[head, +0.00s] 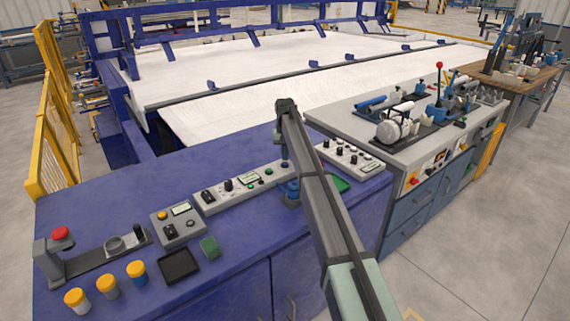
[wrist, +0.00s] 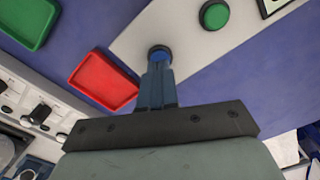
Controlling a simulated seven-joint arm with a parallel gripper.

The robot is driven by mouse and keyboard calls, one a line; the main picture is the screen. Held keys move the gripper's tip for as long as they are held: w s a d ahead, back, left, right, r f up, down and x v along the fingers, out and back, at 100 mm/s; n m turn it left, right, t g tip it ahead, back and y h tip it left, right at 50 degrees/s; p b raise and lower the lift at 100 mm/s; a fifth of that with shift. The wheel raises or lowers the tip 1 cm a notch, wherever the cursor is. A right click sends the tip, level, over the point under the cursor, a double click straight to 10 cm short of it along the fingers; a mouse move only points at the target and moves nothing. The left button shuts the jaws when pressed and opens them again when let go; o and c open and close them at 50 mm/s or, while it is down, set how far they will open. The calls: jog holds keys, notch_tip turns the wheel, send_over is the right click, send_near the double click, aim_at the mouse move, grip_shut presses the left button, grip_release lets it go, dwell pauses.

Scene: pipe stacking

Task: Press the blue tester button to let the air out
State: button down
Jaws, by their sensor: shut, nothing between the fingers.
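The blue button (wrist: 159,52) sits in a dark ring near the end of a light grey control panel (wrist: 195,50). In the head view the blue button (head: 285,165) shows just below my fingertips. My gripper (wrist: 157,72) is shut and empty, its fingers pointing at the button. In the head view my gripper (head: 284,152) is upright over the panel's right end. The fingertips overlap the button's lower edge in the wrist view. I cannot tell whether they touch it or hover just above, nor whether it is pressed down.
A green button (wrist: 214,14) lies beside the blue one on the panel. A red tray (wrist: 103,81) and a green tray (wrist: 25,18) lie nearby on the blue bench (head: 120,200). Another control panel (head: 350,158) stands to the right. My arm hides part of the bench.

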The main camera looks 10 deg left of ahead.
aim_at(285, 163)
jog(key=shift+f, duration=1.05)
dwell(0.9)
jog(key=shift+r, duration=3.5)
